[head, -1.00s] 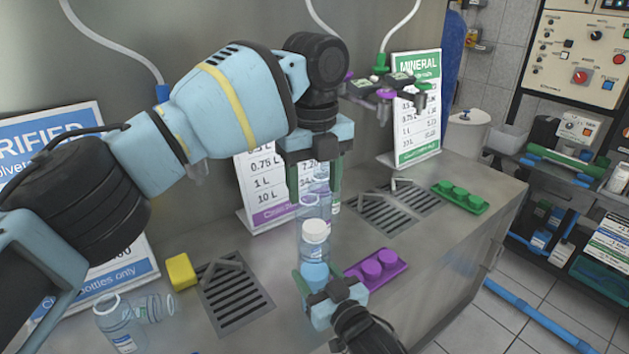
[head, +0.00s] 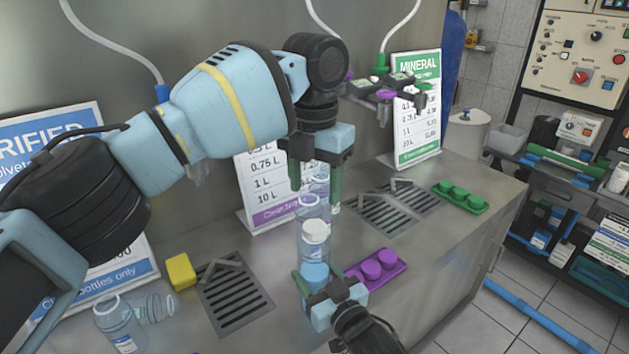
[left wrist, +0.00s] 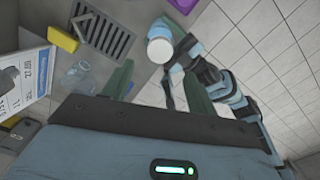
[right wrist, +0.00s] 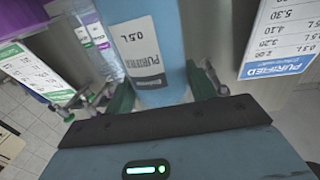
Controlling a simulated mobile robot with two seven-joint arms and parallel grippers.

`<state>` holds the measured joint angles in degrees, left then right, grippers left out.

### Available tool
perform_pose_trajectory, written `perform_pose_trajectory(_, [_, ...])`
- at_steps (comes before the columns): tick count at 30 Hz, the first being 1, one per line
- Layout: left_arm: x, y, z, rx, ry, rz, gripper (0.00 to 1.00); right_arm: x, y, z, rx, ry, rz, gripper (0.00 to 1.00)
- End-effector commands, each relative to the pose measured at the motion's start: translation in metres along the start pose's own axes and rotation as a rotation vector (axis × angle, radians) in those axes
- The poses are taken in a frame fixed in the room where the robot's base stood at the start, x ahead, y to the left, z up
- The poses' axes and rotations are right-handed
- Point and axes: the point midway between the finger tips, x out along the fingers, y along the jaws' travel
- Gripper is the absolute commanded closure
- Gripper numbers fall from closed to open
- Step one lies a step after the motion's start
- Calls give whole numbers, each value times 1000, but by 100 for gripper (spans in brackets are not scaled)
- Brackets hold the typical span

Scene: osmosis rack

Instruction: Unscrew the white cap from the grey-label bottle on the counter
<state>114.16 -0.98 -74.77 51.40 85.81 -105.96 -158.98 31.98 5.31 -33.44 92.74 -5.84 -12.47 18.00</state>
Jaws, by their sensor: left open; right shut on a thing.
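The bottle (head: 314,272) is upright, with a white cap (head: 315,231) on top. My right gripper (head: 328,288) is shut around its blue lower body. In the right wrist view the bottle (right wrist: 145,45) fills the space between the fingers, with a pale "0.5 L PURIFIED" label banded grey-blue. My left gripper (head: 315,183) is open above and behind the cap, pointing down and apart from it. In the left wrist view the cap (left wrist: 161,49) lies beyond the open fingers, nearer the right one. The cap's thread is hidden.
Other clear bottles (head: 309,208) stand just behind the held one. A purple tray (head: 382,268), a green tray (head: 459,196), a yellow block (head: 181,271) and drain grates (head: 236,305) are on the counter. More clear bottles (head: 118,322) are at front left.

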Motion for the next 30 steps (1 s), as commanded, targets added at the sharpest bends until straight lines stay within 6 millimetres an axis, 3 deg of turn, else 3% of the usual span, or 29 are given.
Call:
perform_pose_trajectory(5, [14,1,0,-2,2,0,42,0,0,1,0,-2,0,100])
perform_pose_trajectory(18, [71,0,0,-4,1,0,42,0,0,1,0,-2,0,100])
perform_pose_trajectory(30, [80,0,0,-4,1,0,42,0,0,1,0,-2,0,100])
